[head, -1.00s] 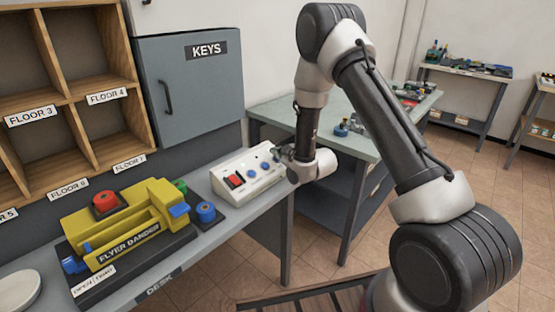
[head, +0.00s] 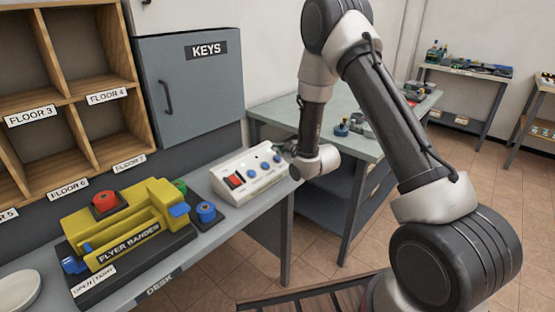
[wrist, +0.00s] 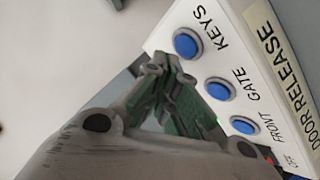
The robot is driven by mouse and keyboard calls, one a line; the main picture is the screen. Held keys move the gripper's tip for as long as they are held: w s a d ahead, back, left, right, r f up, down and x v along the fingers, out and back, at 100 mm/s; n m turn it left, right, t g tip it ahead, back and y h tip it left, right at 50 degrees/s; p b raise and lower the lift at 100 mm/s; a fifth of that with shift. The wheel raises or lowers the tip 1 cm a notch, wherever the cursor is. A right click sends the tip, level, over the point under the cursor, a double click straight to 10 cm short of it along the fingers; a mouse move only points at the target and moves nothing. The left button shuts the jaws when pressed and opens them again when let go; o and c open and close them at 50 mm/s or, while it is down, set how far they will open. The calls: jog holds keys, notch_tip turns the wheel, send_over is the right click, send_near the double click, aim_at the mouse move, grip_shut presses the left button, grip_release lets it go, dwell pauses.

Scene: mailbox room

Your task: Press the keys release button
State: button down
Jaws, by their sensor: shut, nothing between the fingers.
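The white door release box (head: 222,187) sits on the desk and also fills the right of the wrist view (wrist: 240,45). It has a row of blue buttons labelled KEYS, GATE and FRONT. The keys button (wrist: 188,43) is the upper one in the wrist view and the farthest from the red switch in the head view (head: 277,158). My gripper (head: 283,148) is shut and empty at the box's right end. In the wrist view its fingertips (wrist: 166,68) appear just lower left of the keys button, seemingly apart from it.
A yellow flyer bander (head: 125,225) stands on the desk (head: 215,235) left of the box, with a blue spool (head: 206,212) beside it. A grey keys cabinet (head: 195,85) hangs behind. A green-topped table (head: 375,145) stands behind my arm.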

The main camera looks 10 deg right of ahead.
jog(key=r, duration=0.1)
jog(key=s+r, duration=0.1)
jog(key=d+r, duration=0.1)
jog(key=r, duration=0.1)
jog(key=shift+s+d+r, duration=0.1)
jog(key=shift+s, duration=0.25)
dwell(0.3)
jog(key=s+d+f+m+g+h, duration=0.2)
jog(key=s+d+f+g, duration=0.15)
jog(key=s+f, duration=0.2)
jog(key=s+d+f+m+g+h, duration=0.25)
jog(key=s+f+g, duration=0.2)
jog(key=s, duration=0.25)
jog(key=s+d+r+m, duration=0.2)
jog(key=s+d+r, duration=0.1)
jog(key=s+r, duration=0.7)
jog(key=s+d+r+m, duration=0.3)
jog(key=s+r, duration=0.7)
jog(key=r, duration=0.1)
jog(key=s+d+r+m, duration=0.2)
jog(key=s+d+r, duration=0.1)
jog(key=s+r, duration=0.7)
jog(key=shift+s+d+r+g+h, duration=0.15)
jog(key=shift+r+g+h, duration=0.2)
jog(key=shift+g+h, duration=0.1)
